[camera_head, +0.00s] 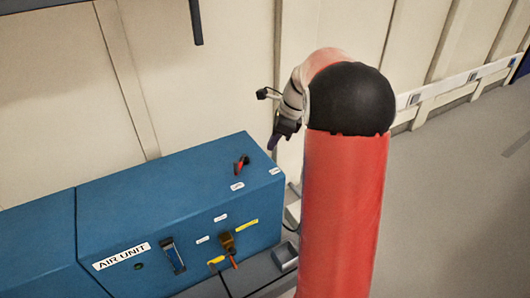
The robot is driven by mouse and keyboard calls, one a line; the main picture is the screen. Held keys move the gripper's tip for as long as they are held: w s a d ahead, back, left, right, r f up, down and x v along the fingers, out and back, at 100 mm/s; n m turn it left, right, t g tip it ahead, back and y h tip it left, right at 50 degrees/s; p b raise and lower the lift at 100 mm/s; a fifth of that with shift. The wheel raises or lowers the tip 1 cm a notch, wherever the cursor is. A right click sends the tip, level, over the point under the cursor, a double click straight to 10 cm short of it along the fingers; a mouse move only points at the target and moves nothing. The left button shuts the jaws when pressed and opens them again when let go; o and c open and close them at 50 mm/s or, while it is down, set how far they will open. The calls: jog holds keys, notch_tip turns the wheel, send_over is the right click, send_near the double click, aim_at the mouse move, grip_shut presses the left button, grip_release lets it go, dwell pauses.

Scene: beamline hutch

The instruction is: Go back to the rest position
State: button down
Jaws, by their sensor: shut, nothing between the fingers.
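My gripper (273,144) is small and dark at the end of my red arm, left of the arm's black rounded joint. It points downward, is shut, and holds nothing. In the picture it appears just above and to the right of the blue air unit (180,190). I cannot tell its exact height above the unit. My upright red arm link hides part of the area behind it.
On the air unit's top is a red and black handle (241,163). A grey ledge (255,272) runs below. A pale panelled wall stands behind; open grey floor (455,210) lies right.

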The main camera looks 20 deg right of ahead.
jog(key=shift+v, duration=1.35)
jog(key=s+a+r+n+h, duration=0.1)
jog(key=s+a+r+n, duration=0.4)
jog(key=s+a+n, duration=0.25)
jog(key=s+a+n+t+h, duration=0.1)
jog(key=s+a+n, duration=0.2)
jog(key=s+n, duration=0.2)
jog(key=s+a+n+t+h, duration=0.1)
jog(key=s+a+n, duration=0.1)
jog(key=s+n, duration=0.4)
jog(key=s+a+f+n+t, duration=0.1)
jog(key=s+a+n, duration=0.2)
jog(key=s+n, duration=0.2)
jog(key=shift+s+a+n+h, duration=0.35)
jog(key=shift+s+h, duration=0.05)
jog(key=shift+s, duration=0.8)
jog(key=shift+f, duration=0.1)
